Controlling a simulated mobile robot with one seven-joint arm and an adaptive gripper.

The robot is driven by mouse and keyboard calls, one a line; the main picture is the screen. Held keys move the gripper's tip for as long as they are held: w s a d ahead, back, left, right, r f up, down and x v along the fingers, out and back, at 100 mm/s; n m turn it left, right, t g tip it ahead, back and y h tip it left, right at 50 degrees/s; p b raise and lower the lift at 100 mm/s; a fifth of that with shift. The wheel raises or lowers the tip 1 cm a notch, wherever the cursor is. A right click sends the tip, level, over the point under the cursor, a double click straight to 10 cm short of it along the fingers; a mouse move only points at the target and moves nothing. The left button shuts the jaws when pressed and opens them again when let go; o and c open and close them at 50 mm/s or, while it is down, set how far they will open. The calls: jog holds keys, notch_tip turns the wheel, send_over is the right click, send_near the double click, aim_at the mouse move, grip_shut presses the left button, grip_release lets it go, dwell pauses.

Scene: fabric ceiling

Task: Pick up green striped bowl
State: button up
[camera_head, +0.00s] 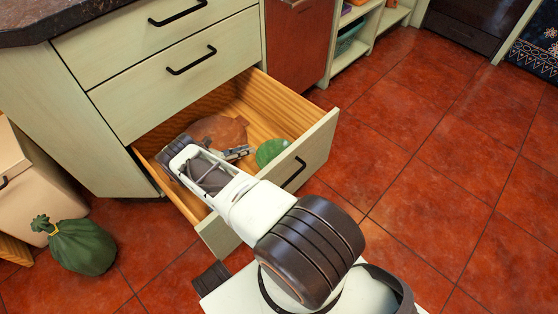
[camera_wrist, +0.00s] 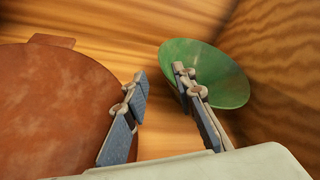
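The green bowl (camera_head: 271,151) sits inside the open drawer, near its front right corner. In the wrist view the bowl (camera_wrist: 228,78) is at the upper right, its inside facing the camera, close to the drawer's wooden wall. My gripper (camera_head: 241,153) reaches down into the drawer, just left of the bowl. In the wrist view my gripper (camera_wrist: 160,74) is open with nothing between its fingers. The right finger overlaps the bowl in that view and hides part of it. I cannot tell whether it touches the bowl.
A round brown board (camera_head: 222,131) lies in the drawer left of the bowl, and also fills the left of the wrist view (camera_wrist: 50,110). The drawer's front panel (camera_head: 316,152) and side walls surround the space. A green bag (camera_head: 82,248) sits on the floor at left.

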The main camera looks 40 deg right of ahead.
aim_at(261, 147)
jog(key=x, duration=0.6)
jog(key=shift+s+d+f, duration=0.1)
jog(key=shift+s, duration=0.25)
jog(key=shift+d+f, duration=0.1)
jog(key=shift+d, duration=0.35)
jog(key=shift+c, duration=0.3)
grip_shut()
jog(key=shift+w, duration=0.1)
